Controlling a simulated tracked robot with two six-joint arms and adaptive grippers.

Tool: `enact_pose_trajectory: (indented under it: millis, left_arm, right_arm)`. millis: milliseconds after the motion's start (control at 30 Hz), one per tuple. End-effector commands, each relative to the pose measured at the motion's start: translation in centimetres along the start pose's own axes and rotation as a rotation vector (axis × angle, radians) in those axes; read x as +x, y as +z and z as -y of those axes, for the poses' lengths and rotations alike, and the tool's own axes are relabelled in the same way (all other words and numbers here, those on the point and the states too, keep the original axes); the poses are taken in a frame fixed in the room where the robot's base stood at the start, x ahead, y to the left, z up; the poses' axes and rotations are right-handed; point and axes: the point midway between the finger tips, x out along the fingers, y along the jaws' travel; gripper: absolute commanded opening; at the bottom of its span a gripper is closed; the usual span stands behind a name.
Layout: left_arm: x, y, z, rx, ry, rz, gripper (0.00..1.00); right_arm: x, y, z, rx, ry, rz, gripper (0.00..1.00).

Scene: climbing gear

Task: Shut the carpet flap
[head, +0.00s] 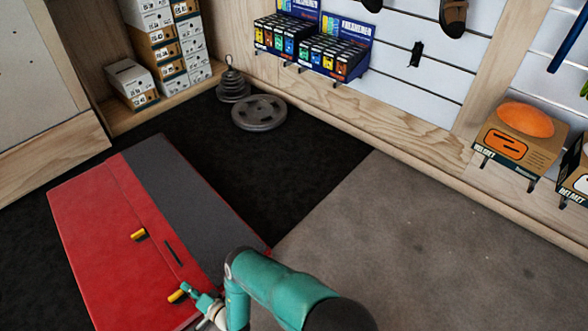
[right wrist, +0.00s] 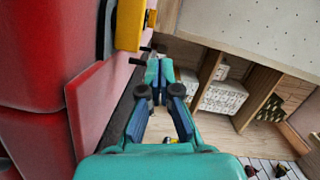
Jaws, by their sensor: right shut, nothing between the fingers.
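A large red pad (head: 90,240) lies on the dark floor in the head view, with a dark grey panel (head: 185,195) along its right side. This panel looks like the carpet flap; I cannot tell how far it is folded. Two yellow buckles (head: 138,235) and a dark slot (head: 174,253) show on the red part. My right gripper (head: 188,289) is shut and empty, beside the nearer yellow buckle; contact is unclear. In the right wrist view, the gripper (right wrist: 158,65) points along the red side (right wrist: 90,95), with a yellow buckle (right wrist: 130,25) close on the left. My left gripper is out of view.
Shoe boxes (head: 180,45) stand at the back left. Weight plates (head: 259,113) lie on the black mat beyond the pad. A wooden wall ledge (head: 400,130) with a helmet box (head: 512,150) runs along the right. The grey floor (head: 420,240) on the right is clear.

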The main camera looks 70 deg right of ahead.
Motion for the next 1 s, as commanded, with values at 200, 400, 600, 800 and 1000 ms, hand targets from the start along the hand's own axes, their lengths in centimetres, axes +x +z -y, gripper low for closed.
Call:
enact_pose_trajectory:
  millis: [200,400,600,800,1000]
  left_arm:
    - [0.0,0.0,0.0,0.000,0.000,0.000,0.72]
    - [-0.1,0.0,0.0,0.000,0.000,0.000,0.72]
    - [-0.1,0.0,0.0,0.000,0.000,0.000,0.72]
    - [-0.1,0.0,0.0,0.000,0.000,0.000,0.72]
    - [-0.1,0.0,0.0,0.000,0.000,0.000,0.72]
  right_arm:
    - [-0.1,-0.2,0.0,0.000,0.001,-0.003,0.00]
    - [-0.1,-0.2,0.0,0.000,0.001,-0.003,0.00]
    - [-0.1,-0.4,0.5,0.000,0.000,-0.004,0.00]
    - [-0.2,-0.9,2.5,0.000,0.001,-0.004,0.00]
    - [-0.5,-1.7,5.8,0.000,0.000,-0.003,0.00]
